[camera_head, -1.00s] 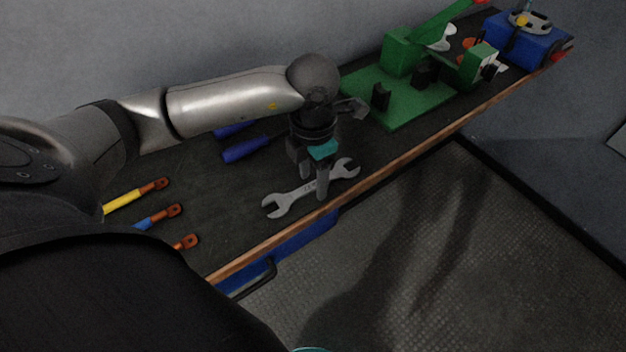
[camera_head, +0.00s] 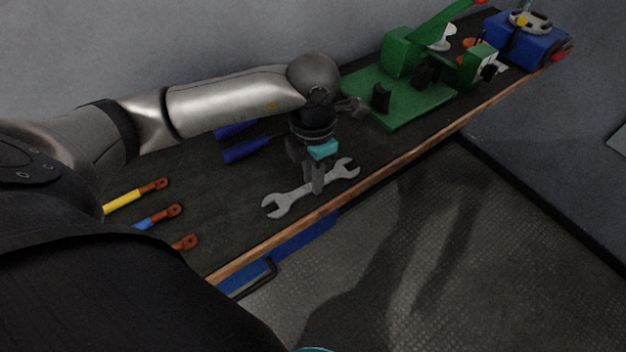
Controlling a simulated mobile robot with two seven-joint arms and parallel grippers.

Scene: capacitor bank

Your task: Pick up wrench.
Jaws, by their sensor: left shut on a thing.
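A grey double open-ended wrench (camera_head: 284,201) lies flat on the dark bench top (camera_head: 215,195), near its wooden front edge. One open end points to the lower left and the other to the upper right. My left gripper (camera_head: 315,184) reaches down from above and is shut on the middle of the wrench handle. Its fingers hide that part of the handle. The wrench looks to be resting on the bench. My right gripper does not show.
A blue-handled tool (camera_head: 245,150) lies behind the wrench. Yellow and blue cables (camera_head: 124,202) with copper lugs lie at the left. A green fixture (camera_head: 400,97) stands to the right, with a blue device (camera_head: 527,42) beyond it. Open floor lies before the bench.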

